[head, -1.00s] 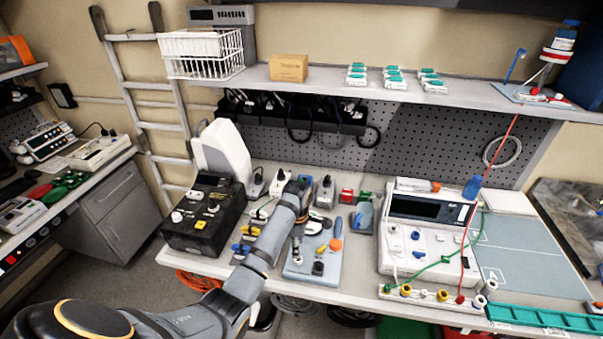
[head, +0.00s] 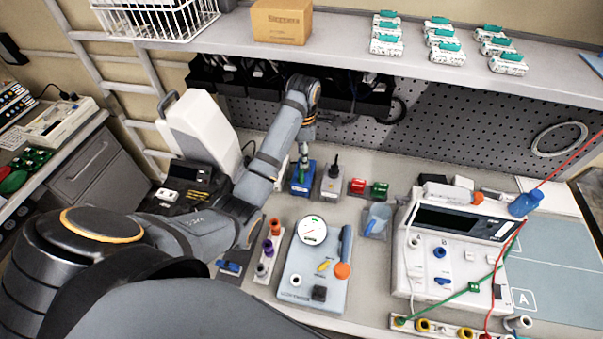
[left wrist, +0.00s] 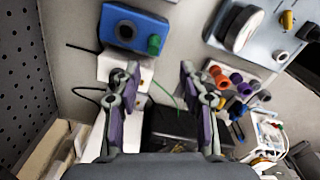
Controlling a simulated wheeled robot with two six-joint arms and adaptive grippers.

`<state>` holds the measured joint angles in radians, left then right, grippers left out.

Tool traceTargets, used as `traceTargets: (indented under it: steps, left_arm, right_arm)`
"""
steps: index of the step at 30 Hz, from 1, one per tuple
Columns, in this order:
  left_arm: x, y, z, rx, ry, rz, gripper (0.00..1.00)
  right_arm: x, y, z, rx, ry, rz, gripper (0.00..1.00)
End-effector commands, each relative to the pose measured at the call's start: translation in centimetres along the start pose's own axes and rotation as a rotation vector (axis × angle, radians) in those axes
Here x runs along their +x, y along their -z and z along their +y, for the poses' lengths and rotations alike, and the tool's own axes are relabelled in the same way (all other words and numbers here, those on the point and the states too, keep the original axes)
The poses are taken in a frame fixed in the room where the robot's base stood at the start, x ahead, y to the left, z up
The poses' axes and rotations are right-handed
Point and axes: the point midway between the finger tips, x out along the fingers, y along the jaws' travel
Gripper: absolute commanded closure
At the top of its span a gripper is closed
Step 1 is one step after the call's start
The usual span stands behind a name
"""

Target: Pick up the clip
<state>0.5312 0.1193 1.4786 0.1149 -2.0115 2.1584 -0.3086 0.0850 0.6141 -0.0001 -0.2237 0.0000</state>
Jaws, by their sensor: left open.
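I cannot tell for sure which thing is the clip. My left gripper (head: 307,146) is near the back of the bench, just above a blue box (head: 298,187) with a green part on it. A thin green wire shows between the fingers. A red block (head: 357,186) and a green block (head: 380,190) stand to the right. My right gripper is not in view.
A grey box (head: 331,184) stands close beside the blue box. A light-blue panel with a gauge (head: 312,230) lies in front. The pegboard (head: 470,120) and black bins (head: 335,98) are close behind my arm.

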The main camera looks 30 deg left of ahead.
Motion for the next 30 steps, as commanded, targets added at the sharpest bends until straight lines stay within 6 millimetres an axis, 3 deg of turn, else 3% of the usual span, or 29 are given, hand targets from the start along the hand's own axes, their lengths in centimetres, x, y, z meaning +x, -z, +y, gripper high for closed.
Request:
traceTargets:
  steps: [3,6,12,16,24,30]
  left_arm:
    - [2.8,0.1,0.0,0.000,0.000,0.001,0.57]
    - [4.5,0.1,0.1,0.000,0.000,0.001,0.57]
    - [4.8,0.1,0.1,0.000,-0.001,0.000,0.57]
    - [6.9,0.4,0.2,0.000,-0.001,0.002,0.57]
    - [9.6,0.6,0.4,0.000,0.000,0.001,0.57]
    - [9.8,0.6,0.4,0.000,-0.001,0.000,0.57]
  right_arm:
    - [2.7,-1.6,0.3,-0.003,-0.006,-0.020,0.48]
    - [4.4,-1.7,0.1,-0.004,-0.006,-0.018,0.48]
    - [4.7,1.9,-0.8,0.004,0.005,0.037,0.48]
    - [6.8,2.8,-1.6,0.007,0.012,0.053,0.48]
    - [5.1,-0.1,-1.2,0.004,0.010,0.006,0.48]
    - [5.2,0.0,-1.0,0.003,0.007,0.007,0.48]
